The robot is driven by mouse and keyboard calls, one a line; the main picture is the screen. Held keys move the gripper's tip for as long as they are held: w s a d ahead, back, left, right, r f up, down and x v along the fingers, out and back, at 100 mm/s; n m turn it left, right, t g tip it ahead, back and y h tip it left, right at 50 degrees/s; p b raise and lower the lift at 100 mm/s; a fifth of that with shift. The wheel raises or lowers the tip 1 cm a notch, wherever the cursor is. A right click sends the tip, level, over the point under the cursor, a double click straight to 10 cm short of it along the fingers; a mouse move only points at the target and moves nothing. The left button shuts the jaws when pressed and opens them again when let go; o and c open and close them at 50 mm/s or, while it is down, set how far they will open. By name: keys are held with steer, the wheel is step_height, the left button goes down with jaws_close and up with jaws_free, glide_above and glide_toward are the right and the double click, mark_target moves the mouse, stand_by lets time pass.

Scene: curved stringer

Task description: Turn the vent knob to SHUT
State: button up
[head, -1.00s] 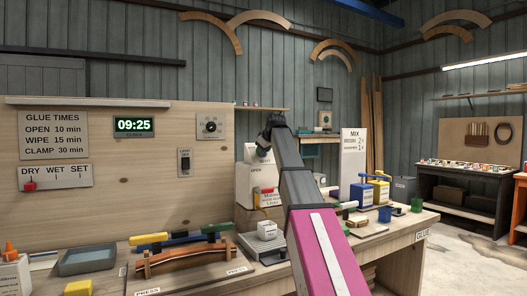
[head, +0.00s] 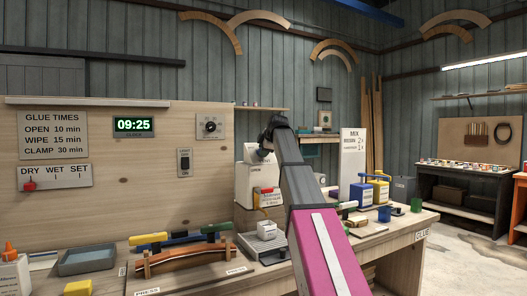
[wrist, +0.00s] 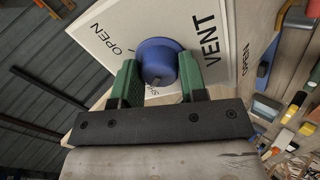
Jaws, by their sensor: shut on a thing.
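The vent knob (wrist: 158,58) is a round blue knob on a white panel (wrist: 185,22) marked VENT and OPEN in the wrist view. A further label below the knob is mostly hidden, so I cannot read it. My gripper (wrist: 159,70) has green fingers on either side of the knob and is shut on it. I cannot tell clearly where the knob points. In the head view the white box (head: 250,188) stands at the back of the bench, with my wrist in front of its top; the knob is hidden there.
The bench holds a curved wooden piece (head: 185,260), a grey tray (head: 87,261), a small white block (head: 267,230) and blue and yellow containers (head: 363,193) to the right. A white MIX sign (head: 351,160) stands right of my arm.

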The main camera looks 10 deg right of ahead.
steer(key=shift+n, duration=0.6)
steer(key=o, duration=0.9)
steer(key=shift+s, duration=0.1)
steer(key=v, duration=1)
steer(key=shift+s+d+r, duration=0.15)
steer(key=shift+s+r, duration=0.05)
steer(key=shift+r, duration=0.05)
